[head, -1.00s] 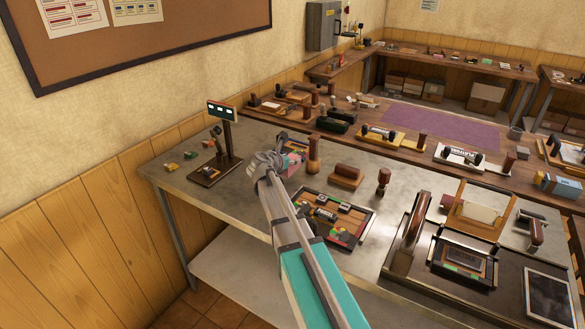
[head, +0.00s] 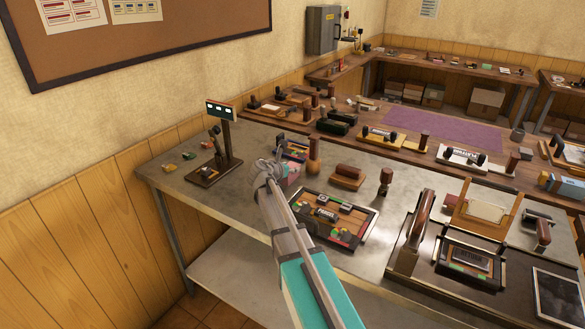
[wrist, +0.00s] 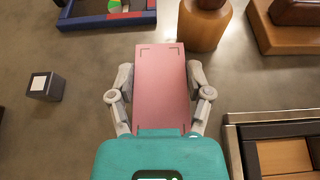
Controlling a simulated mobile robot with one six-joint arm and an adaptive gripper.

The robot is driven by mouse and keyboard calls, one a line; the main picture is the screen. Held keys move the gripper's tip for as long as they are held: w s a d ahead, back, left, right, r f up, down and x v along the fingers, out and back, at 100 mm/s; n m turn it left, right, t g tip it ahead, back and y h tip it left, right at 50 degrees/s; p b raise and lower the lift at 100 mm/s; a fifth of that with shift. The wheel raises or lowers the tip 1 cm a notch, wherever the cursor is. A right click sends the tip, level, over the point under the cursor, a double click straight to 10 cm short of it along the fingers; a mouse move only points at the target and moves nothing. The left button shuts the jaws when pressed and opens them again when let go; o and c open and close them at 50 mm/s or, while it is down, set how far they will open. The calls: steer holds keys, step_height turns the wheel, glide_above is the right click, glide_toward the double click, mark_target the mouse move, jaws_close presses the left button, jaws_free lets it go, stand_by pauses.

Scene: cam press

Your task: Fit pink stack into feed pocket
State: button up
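The pink stack (wrist: 162,85) is a flat-topped oblong block with dark corner marks, standing between the two fingers of my gripper (wrist: 161,90) in the wrist view. The fingers press on its left and right sides. In the head view my gripper (head: 272,172) is low over the metal table, and only part of the pink stack (head: 292,172) shows to its right. I cannot tell whether the stack's underside touches the table. I cannot make out for certain which opening is the feed pocket.
A wooden stamp (head: 314,156) stands close beyond the stack, with a wood block (head: 347,177) to its right. A dark-framed tray (head: 372,221) lies nearer. A lever device with a display (head: 222,112) stands left. A small grey block (wrist: 45,86) sits on bare table.

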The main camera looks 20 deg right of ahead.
steer(key=o, duration=0.4)
steer(key=shift+o, duration=0.2)
steer(key=shift+r, duration=0.15)
steer(key=p+v, duration=0.4)
steer(key=v, duration=0.6)
steer(key=shift+s+r, duration=0.1)
steer(key=shift+p+v, duration=0.5)
steer(key=shift+v, duration=0.4)
steer(key=shift+a, duration=0.1)
